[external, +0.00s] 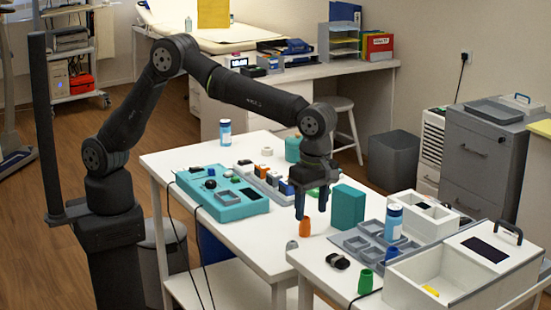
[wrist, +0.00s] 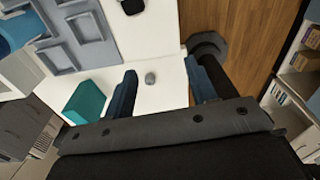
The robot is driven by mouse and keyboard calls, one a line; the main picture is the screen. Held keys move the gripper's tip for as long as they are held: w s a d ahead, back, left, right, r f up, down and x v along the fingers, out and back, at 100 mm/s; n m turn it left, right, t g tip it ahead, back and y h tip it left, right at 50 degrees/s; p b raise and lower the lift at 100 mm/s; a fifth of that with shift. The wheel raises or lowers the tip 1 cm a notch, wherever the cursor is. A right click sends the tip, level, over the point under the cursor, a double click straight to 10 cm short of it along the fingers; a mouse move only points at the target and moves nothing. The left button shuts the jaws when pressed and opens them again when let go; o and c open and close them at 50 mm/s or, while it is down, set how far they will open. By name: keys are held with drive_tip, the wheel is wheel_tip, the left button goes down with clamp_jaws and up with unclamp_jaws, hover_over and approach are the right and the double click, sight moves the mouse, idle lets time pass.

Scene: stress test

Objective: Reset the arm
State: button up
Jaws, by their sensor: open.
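My gripper (external: 312,208) points down over the front part of the white table (external: 262,245), its two dark blue fingers spread apart with nothing between them. It also shows in the wrist view (wrist: 160,68), fingers apart above the white surface. A small orange piece (external: 305,227) stands just below one fingertip; I cannot tell whether they touch. A small grey piece (external: 292,245) sits nearer the table's edge and shows between the fingers in the wrist view (wrist: 150,78). A teal block (external: 347,206) stands upright just right of my gripper.
A teal console (external: 240,206) and several small blocks lie left of my gripper. A grey compartment tray (external: 352,243), a blue-capped bottle (external: 394,222), a green piece (external: 365,282) and a white box (external: 425,290) stand to the right. The table's left front corner is clear.

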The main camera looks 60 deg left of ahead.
drive_tip(key=w+a, duration=1)
drive_tip(key=w+a+f, duration=0.1)
drive_tip(key=w+a, duration=0.3)
drive_tip(key=a, duration=0.6)
drive_tip(key=w+a+f+m, duration=0.1)
drive_tip(key=w+a, duration=0.3)
drive_tip(key=a, duration=0.7)
drive_tip(key=w+a+f, duration=0.1)
drive_tip(key=w+a, duration=0.3)
drive_tip(key=a, duration=0.6)
drive_tip(key=shift+a+f+m+h, duration=0.3)
drive_tip(key=shift+a+f+m, duration=0.05)
drive_tip(key=shift+f+m, duration=0.05)
